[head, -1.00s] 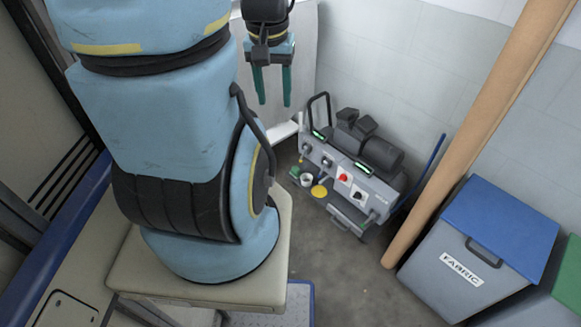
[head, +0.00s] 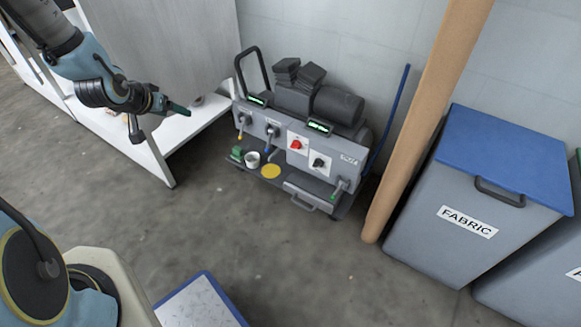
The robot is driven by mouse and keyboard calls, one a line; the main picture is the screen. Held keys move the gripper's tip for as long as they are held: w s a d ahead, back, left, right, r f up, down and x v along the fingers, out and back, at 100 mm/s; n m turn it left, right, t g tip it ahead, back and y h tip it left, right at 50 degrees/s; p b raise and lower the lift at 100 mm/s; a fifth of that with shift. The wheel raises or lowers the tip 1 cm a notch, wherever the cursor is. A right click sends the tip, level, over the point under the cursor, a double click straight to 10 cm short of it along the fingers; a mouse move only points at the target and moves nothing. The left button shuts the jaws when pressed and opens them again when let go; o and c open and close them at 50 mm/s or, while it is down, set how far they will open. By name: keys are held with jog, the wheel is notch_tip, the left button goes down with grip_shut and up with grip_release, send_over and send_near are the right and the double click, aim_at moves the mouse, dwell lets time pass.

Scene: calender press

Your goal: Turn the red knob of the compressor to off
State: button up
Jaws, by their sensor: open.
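The compressor (head: 333,107) stands on the floor against the back wall, its grey front panel facing me. The red knob (head: 295,144) sits on a white plate in the middle of that panel, with a black knob (head: 318,162) on another white plate to its right. The red knob's exact setting is too small to read. My gripper (head: 182,109) is at the upper left, left of the compressor and apart from it. Its green fingers are seen nearly edge on, and it holds nothing that I can see.
A white shelf unit (head: 150,150) stands left of the compressor, close to my gripper. A brown pole (head: 420,130) and a blue-lidded FABRIC bin (head: 455,220) are on the right.

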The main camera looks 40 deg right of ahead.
jog(key=s+d+f+m+h+b, duration=0.1)
jog(key=s+d+f+h+b, duration=0.2)
jog(key=d+f+b, duration=0.5)
jog(key=s+d+f+m+h+b, duration=0.1)
jog(key=s+d+f+h+b, duration=0.15)
jog(key=d+f, duration=0.5)
jog(key=h+b, duration=0.5)
jog(key=b, duration=0.7)
send_near(293, 147)
jog(key=shift+n+g, duration=0.3)
jog(key=b+x, duration=0.3)
jog(key=x, duration=0.5)
jog(key=shift+a+b, duration=0.1)
jog(key=shift+b, duration=0.25)
jog(key=shift+w+d, duration=0.2)
jog(key=shift+d, duration=0.3)
grip_shut()
